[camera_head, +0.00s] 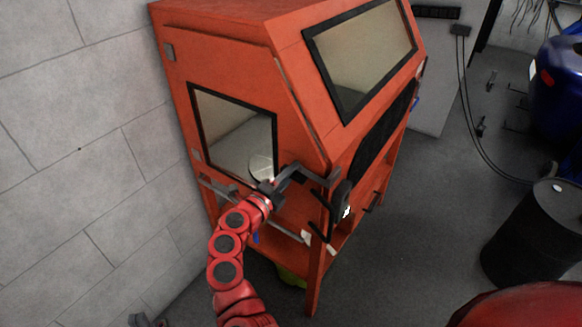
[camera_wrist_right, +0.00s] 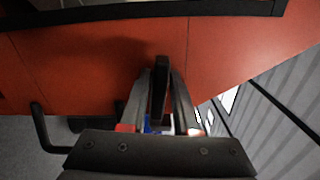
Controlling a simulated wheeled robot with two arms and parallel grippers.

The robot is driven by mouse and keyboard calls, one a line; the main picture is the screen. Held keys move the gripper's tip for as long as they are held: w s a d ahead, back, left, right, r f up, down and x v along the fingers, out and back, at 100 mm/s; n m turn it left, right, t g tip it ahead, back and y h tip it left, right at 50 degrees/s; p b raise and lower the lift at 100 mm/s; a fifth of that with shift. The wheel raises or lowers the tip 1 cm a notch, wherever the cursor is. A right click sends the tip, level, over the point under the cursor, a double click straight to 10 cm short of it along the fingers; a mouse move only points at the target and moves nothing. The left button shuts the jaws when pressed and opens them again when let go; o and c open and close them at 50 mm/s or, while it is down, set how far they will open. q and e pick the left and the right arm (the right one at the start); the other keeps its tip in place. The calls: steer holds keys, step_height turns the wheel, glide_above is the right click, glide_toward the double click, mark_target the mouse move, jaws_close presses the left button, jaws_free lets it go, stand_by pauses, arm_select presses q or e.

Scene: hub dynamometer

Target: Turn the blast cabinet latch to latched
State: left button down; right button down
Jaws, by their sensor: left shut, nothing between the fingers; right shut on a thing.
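The orange blast cabinet (camera_head: 290,135) stands beside the block wall, with a dark-framed window in its side and another in its sloped front. My right gripper (camera_head: 326,181) reaches up to the cabinet's near lower corner. In the right wrist view its fingers (camera_wrist_right: 160,97) are shut on a dark upright bar, the latch (camera_wrist_right: 160,78), in front of the orange panel. The latch's base and any markings are hidden or too small to read. My left gripper (camera_head: 140,320) is at the lower left edge, mostly cut off, shut and empty, away from the cabinet.
A black bent handle (camera_wrist_right: 40,130) sits left of the latch in the right wrist view. A black drum (camera_head: 535,240) and a blue barrel (camera_head: 560,75) stand at the right. The floor (camera_head: 430,215) between cabinet and drum is clear; the block wall (camera_head: 85,130) is close on the left.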

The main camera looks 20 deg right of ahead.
steer(key=shift+n+p, duration=0.45)
steer(key=shift+n, duration=0.35)
steer(key=c, duration=0.6)
jaws_free()
steer(key=shift+c, duration=0.2)
